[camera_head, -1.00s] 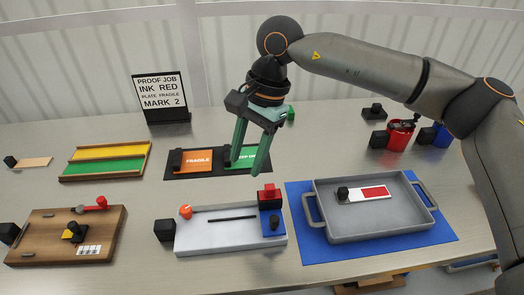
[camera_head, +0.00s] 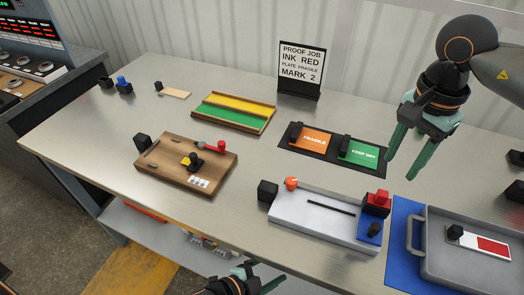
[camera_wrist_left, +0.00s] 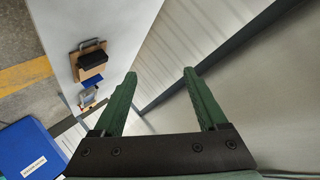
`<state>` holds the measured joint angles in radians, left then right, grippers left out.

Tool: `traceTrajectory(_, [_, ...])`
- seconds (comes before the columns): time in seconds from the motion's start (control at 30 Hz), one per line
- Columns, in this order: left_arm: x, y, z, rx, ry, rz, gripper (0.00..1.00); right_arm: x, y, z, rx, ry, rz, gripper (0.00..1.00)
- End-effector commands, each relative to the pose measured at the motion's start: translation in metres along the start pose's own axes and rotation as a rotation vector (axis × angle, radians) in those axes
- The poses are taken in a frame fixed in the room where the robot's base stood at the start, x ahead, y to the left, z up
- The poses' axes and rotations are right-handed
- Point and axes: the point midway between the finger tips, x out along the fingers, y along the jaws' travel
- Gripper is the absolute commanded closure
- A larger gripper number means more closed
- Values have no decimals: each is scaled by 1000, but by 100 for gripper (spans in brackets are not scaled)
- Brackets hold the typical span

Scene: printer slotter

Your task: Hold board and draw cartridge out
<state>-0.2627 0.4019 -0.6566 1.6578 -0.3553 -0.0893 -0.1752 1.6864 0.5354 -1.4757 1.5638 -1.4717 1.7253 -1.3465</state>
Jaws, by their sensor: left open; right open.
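In the head view, a wooden board (camera_head: 172,172) lies left of centre on the table. A white-grey board (camera_head: 315,217) lies right of centre, with an orange knob (camera_head: 291,183), a dark slot, a red block (camera_head: 377,201) and a blue block (camera_head: 370,231). I cannot tell which piece is the cartridge. My right gripper (camera_head: 404,161) is open and empty above the table, right of the green plate. My left gripper (camera_wrist_left: 160,73) is open and empty; only part shows at the head view's bottom edge.
A grey tray (camera_head: 435,272) on a blue mat (camera_head: 400,225) stands at the right. Orange (camera_head: 315,141) and green (camera_head: 358,152) plates lie on a black mat behind the white-grey board. A sign (camera_head: 301,68) and a yellow-green rack (camera_head: 233,113) stand farther back. The left front tabletop is clear.

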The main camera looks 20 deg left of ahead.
Motion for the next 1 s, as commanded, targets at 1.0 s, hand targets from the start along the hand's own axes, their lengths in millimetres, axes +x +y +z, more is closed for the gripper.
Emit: traceTrajectory(1.0, [-81,17,-192,1455,1363,32,25,0,0,0,0,0,0,50])
